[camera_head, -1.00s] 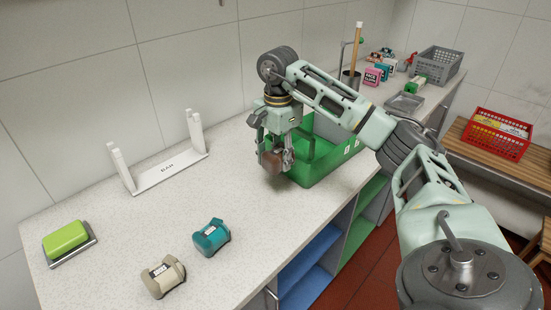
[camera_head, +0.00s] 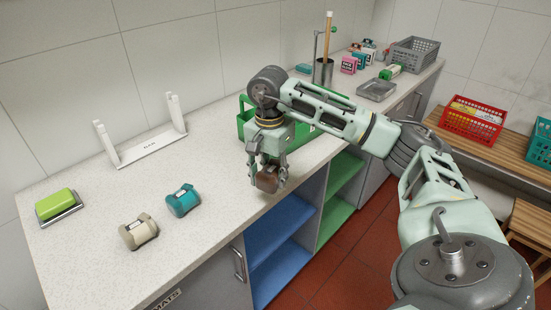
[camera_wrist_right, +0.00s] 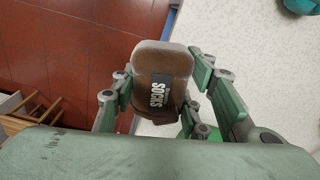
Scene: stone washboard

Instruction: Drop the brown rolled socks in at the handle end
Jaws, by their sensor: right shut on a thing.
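My right gripper (camera_head: 268,180) is shut on the brown rolled socks (camera_head: 267,181). It holds them near the counter's front edge, in front of the green carrier. The green carrier (camera_head: 243,119) stands on the counter behind my right gripper. My arm hides much of it, including its handle. My left gripper is out of view.
Teal rolled socks (camera_head: 183,200) and cream rolled socks (camera_head: 138,232) lie on the counter (camera_head: 105,200) at left. A white rack (camera_head: 150,150) and a green block on a tray (camera_head: 57,205) are behind them. A metal tray (camera_head: 377,90) is at the back right.

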